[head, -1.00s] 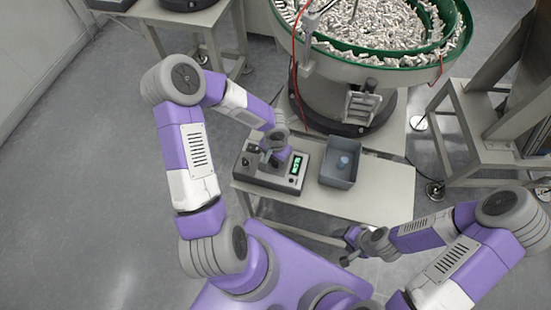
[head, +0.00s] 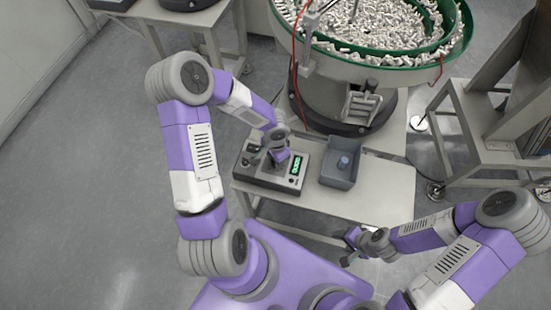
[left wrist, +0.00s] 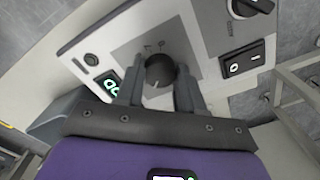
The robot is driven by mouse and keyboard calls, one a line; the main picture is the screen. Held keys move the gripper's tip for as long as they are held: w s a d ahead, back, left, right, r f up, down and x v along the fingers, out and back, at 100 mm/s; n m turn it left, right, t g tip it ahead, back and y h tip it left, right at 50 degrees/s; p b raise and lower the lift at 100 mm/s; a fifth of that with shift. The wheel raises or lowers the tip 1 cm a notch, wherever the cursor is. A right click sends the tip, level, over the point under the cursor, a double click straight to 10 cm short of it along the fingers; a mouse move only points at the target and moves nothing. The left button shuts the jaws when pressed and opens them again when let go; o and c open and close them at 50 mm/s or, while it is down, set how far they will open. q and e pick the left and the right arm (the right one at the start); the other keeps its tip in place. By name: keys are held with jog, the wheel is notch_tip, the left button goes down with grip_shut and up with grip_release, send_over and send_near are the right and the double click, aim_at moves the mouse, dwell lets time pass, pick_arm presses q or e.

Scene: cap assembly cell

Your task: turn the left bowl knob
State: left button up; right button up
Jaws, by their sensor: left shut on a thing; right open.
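The control box (head: 253,177) stands on the left part of the small table, with a green lit display (head: 296,165). In the left wrist view its grey panel (left wrist: 205,30) shows a round black knob (left wrist: 159,70) with a pale pointer line. My left gripper (left wrist: 160,80) is shut on this knob, one finger on each side; in the head view the left gripper (head: 275,160) hides the knob. A second black knob (left wrist: 252,6) sits at the upper right of the wrist view. My right gripper (head: 350,246) is open and empty, in front of the table's near edge.
A large green-rimmed bowl (head: 370,60) full of small metal parts stands behind. The right part of the table (head: 385,197) is clear. A rocker switch (left wrist: 242,63) is near my left fingers.

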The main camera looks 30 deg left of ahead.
pick_arm(q)
jog(key=shift+m, duration=1)
jog(key=o, duration=1)
jog(key=shift+o, duration=0.2)
jog(key=shift+r, duration=0.1)
notch_tip(320, 180, up, 8)
jog(key=p, duration=0.3)
jog(key=shift+f, duration=0.25)
jog(key=shift+f, duration=0.1)
